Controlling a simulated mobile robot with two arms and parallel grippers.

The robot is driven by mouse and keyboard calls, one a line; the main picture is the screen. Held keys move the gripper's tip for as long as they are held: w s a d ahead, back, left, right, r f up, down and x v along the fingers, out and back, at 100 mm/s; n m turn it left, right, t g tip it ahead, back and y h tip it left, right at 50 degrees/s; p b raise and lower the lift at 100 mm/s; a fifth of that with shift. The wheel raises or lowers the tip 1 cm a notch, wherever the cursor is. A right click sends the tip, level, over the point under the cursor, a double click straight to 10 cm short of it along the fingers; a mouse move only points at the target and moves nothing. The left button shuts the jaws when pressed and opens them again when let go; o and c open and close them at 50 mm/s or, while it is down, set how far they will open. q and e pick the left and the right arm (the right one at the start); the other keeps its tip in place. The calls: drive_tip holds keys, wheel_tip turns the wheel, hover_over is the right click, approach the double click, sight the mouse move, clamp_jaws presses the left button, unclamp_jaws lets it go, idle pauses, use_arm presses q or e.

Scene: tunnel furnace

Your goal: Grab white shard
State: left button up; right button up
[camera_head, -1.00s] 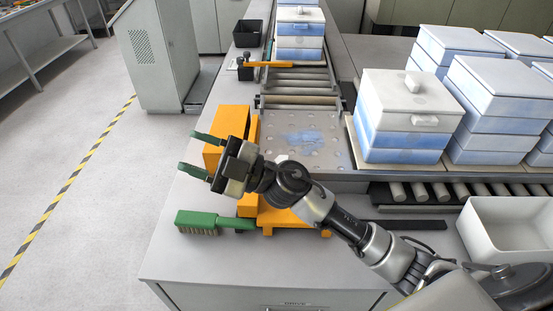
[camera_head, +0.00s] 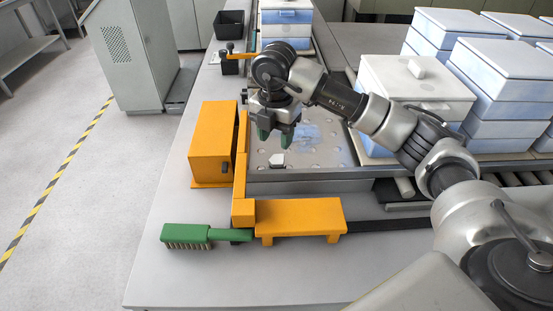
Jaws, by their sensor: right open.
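The white shard (camera_head: 277,160) is a small pale piece lying on the perforated grey plate (camera_head: 325,158), near its front left part. My right gripper (camera_head: 275,138) points down over the plate, with its green-tipped fingers apart and nothing seen between them. In the picture the fingertips are just above the shard; the exact height between them is hard to judge. My left gripper is not in view.
An orange box (camera_head: 212,150) and an orange rail stand left of the plate. A low orange bridge (camera_head: 300,217) and a green brush (camera_head: 190,236) lie in front. Stacked white and blue boxes (camera_head: 415,90) stand at the right. A blue smear (camera_head: 308,132) marks the plate.

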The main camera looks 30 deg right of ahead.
sight(276, 161)
drive_tip(key=shift+f, duration=0.9)
wheel_tip(276, 161, down, 4)
drive_tip(key=shift+d+f+p, duration=0.1)
drive_tip(key=shift+d+p, duration=0.05)
drive_tip(key=shift+p, duration=0.55)
drive_tip(key=shift+f, duration=0.6)
drive_tip(key=c, duration=0.6)
drive_tip(key=shift+o, duration=0.2)
drive_tip(key=shift+r, duration=0.1)
